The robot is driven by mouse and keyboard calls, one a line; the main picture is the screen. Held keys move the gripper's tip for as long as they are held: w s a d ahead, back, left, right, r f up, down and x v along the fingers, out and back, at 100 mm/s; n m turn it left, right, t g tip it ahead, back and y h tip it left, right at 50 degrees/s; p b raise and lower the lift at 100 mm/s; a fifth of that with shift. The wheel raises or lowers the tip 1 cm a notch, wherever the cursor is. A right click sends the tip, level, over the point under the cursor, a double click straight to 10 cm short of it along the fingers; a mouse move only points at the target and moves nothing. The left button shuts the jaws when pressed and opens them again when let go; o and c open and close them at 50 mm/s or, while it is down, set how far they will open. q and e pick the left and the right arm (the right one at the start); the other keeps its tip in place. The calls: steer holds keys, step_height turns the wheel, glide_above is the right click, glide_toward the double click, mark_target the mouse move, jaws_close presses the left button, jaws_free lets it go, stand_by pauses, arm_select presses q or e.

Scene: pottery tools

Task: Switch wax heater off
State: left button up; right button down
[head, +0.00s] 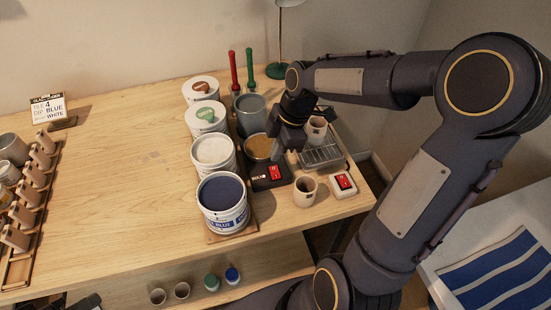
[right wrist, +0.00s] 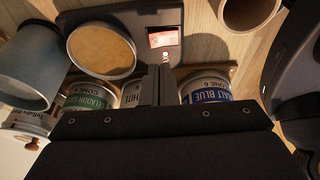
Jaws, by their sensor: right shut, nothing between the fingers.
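The wax heater is a dark box (head: 262,184) with a round pan of amber wax (head: 259,147). Its red rocker switch (head: 275,172) is on the box's right part. In the right wrist view the wax pan (right wrist: 100,50) is upper left and the red switch (right wrist: 163,38) looks bright. My right gripper (head: 279,157) is shut and empty, pointing down close to the switch. Its fingertips (right wrist: 160,70) appear just below the switch in the wrist view; I cannot tell whether they touch. A dark part at the bottom left edge may be my left gripper, mostly cut off.
Glaze buckets (head: 223,201) line the left side of the heater. The table's left middle is clear.

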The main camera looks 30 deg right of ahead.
mark_target(273, 169)
steer(key=shift+w+f, duration=0.15)
steer(key=shift+f, duration=1)
steer(key=shift+w+f, duration=0.15)
steer(key=shift+f, duration=1)
steer(key=shift+f, duration=0.1)
steer(key=shift+w+f+b, duration=0.1)
steer(key=shift+f+b, duration=0.3)
steer(key=shift+f, duration=0.05)
steer(key=shift+r+p, duration=0.3)
steer(key=shift+f, duration=0.1)
